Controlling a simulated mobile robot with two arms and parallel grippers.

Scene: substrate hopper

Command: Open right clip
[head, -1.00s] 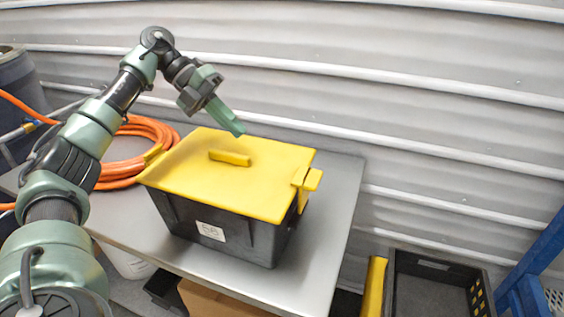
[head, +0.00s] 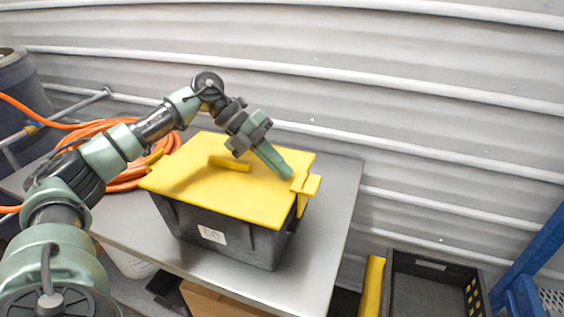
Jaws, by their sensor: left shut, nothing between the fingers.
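A black hopper box (head: 228,238) with a yellow lid (head: 215,195) stands on a grey metal table. The lid lies flat on the box, with a yellow handle (head: 230,163) on top. The right clip (head: 307,188), yellow, sits at the lid's right edge and sticks outward. The left clip (head: 154,157) shows at the lid's left edge. My left gripper (head: 288,173) is shut and empty, with its fingertips just above the lid, close to the right clip on its inner side. Whether the tips touch the clip is hard to tell. My right gripper is not in view.
The grey table (head: 335,215) has free room right of the box. An orange hose (head: 120,180) lies coiled behind my left arm. A corrugated wall (head: 420,130) stands behind. A black crate (head: 430,268) and a blue frame (head: 535,265) are at the lower right.

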